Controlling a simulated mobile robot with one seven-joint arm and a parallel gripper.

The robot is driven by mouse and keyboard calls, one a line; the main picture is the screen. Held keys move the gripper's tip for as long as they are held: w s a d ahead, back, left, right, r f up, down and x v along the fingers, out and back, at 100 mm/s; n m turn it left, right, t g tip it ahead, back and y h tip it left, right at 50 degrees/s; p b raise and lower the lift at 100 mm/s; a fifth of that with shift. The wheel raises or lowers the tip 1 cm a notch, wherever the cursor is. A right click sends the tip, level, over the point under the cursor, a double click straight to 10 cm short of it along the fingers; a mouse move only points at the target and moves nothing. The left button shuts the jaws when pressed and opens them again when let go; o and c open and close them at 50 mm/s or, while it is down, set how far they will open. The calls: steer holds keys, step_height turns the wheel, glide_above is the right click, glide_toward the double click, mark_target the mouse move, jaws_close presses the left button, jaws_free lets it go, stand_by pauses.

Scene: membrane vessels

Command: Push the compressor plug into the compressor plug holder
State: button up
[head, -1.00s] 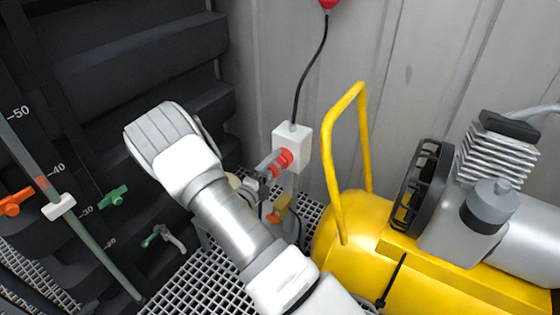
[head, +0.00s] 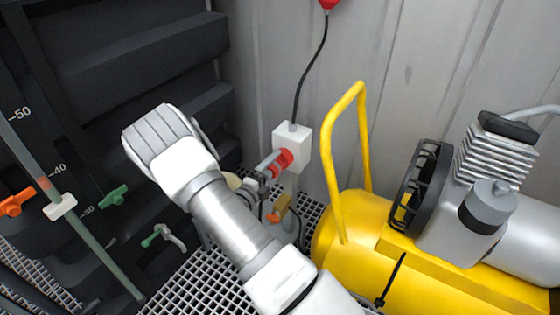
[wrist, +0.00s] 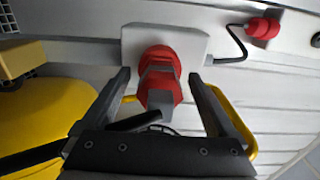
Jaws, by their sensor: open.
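The compressor plug (wrist: 157,98), red with a dark grey rear end, sits at the red round socket of the white plug holder box (wrist: 192,44) in the wrist view. It lines up with the socket and appears to touch it; how deep it sits I cannot tell. My gripper (wrist: 158,76) is open, with one finger on each side of the plug and visible gaps between. In the head view the white holder (head: 291,140) stands against the wall, with red (head: 282,162) on its front. My gripper (head: 267,172) reaches it from the left; my arm hides part of the area.
The yellow compressor (head: 350,225) with its upright handle (head: 332,150) stands close on the right. A black cable (head: 310,70) runs up from the holder. Dark ribbed tank walls (head: 140,50) and valves (head: 112,196) are on the left. Grating covers the floor.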

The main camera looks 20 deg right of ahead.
mark_target(265, 177)
steer(key=shift+p, duration=0.3)
steer(key=shift+c, duration=0.3)
jaws_close()
stand_by(0.3)
steer(key=shift+s+a, duration=0.1)
steer(key=shift+a, duration=0.05)
steer(key=shift+p+v, duration=0.85)
steer(key=shift+v, duration=2.05)
